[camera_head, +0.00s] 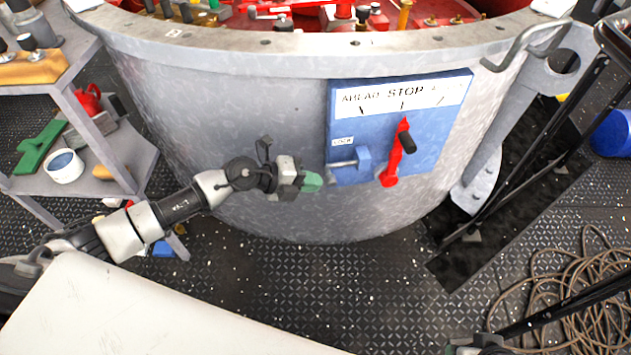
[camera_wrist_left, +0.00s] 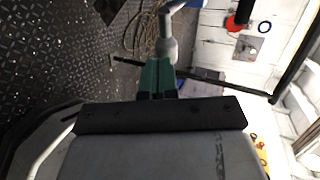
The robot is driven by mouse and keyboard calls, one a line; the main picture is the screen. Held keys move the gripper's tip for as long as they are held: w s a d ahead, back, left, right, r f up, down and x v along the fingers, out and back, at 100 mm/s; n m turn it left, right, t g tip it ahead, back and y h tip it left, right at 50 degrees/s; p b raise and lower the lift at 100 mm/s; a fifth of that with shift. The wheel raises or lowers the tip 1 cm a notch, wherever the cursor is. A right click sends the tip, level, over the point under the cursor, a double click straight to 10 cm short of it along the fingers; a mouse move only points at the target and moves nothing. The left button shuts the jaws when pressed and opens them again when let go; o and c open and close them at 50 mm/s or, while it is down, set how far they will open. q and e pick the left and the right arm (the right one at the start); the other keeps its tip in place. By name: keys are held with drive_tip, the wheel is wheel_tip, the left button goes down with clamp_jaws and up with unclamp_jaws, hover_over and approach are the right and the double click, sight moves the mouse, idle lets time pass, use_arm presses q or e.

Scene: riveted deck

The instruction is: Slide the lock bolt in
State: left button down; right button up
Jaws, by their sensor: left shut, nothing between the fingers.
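A blue panel (camera_head: 350,110) on the curved grey drum carries a white label with STOP and a red lever (camera_head: 395,155) with a black grip. The lever points up near the STOP mark. At the panel's lower left, under a small LOCK label, a grey lock bolt (camera_head: 342,164) sticks out leftward from its blue housing (camera_head: 364,160). My left gripper (camera_head: 312,182) has green fingertips and is shut and empty, just left of and below the bolt's outer end. The shut fingertips (camera_wrist_left: 157,78) also show in the left wrist view, with a grey rounded part beyond them, probably the bolt's end.
A grey shelf unit (camera_head: 120,155) with a white cup and other items stands at the left. Coiled rope (camera_head: 580,290) lies on the deck at the lower right, near a dark arm at the bottom edge. A bent handrail (camera_head: 525,45) is at the drum's upper right.

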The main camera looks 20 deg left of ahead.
sight(334, 179)
use_arm(q)
drive_tip(key=shift+w+d+f, duration=0.1)
drive_tip(key=shift+w+d, duration=0.15)
drive_tip(key=shift+d, duration=0.15)
use_arm(e)
drive_tip(key=shift+w, duration=0.1)
use_arm(q)
drive_tip(key=shift+w+d+r+p, duration=0.15)
drive_tip(key=shift+d+r+p, duration=0.05)
drive_tip(key=shift+d+p, duration=0.15)
drive_tip(key=d+p, duration=0.1)
drive_tip(key=w+d, duration=0.1)
drive_tip(key=d+p, duration=0.1)
drive_tip(key=shift+w+r+p, duration=0.3)
drive_tip(key=shift+w+p, duration=0.05)
drive_tip(key=shift+r+p+x, duration=0.1)
drive_tip(key=shift+p+x, duration=0.15)
drive_tip(key=shift+x, duration=0.55)
drive_tip(key=shift+r+p+x, duration=0.15)
drive_tip(key=shift+p+x, duration=0.05)
drive_tip(key=shift+x, duration=0.55)
use_arm(e)
drive_tip(key=x, duration=0.6)
drive_tip(key=shift+a+f, duration=0.2)
use_arm(q)
drive_tip(key=shift+d, duration=0.2)
